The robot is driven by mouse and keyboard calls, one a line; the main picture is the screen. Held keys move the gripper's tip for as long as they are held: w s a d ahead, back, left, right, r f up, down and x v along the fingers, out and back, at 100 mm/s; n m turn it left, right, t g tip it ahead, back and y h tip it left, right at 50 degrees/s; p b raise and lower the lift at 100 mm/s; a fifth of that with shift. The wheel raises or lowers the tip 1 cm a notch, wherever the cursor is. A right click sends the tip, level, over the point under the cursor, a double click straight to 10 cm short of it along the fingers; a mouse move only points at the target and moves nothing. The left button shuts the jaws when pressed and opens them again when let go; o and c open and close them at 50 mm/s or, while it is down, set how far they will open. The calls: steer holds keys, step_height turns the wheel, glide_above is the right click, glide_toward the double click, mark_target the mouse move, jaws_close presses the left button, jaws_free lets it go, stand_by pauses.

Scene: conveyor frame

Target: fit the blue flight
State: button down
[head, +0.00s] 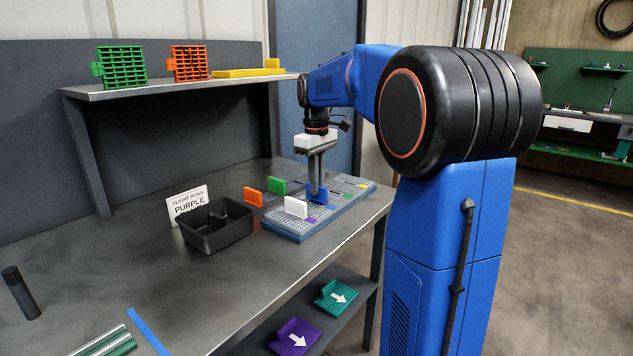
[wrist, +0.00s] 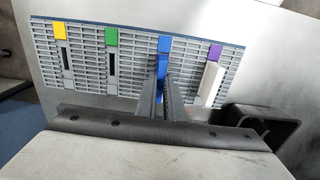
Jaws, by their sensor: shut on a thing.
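My gripper (head: 315,186) is shut on the blue flight (head: 321,197) over the grey slatted belt board (head: 285,223). In the wrist view, the blue flight (wrist: 162,70) lies in line with the blue mark (wrist: 164,44), between the gripper's fingers (wrist: 161,92). The flight appears to meet the board, but its lower edge and slot are hidden, so I cannot tell whether it is seated. A white flight (head: 296,207) stands upright on the board by the purple mark (wrist: 215,52). Dark slots show below the yellow mark (wrist: 60,31) and the green mark (wrist: 111,36).
An orange flight (head: 253,197) and a green flight (head: 277,185) stand on the bench behind the board. A black bin (head: 218,238) and a sign (head: 189,204) stand left of it. Slatted modules sit on the upper shelf (head: 180,88) and below.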

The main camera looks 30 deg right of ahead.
steer(key=shift+f, duration=0.55)
steer(key=c, duration=1.8)
jaws_free()
steer(key=shift+r, duration=0.1)
step_height(320, 180, up, 17)
steer(key=shift+r, duration=0.1)
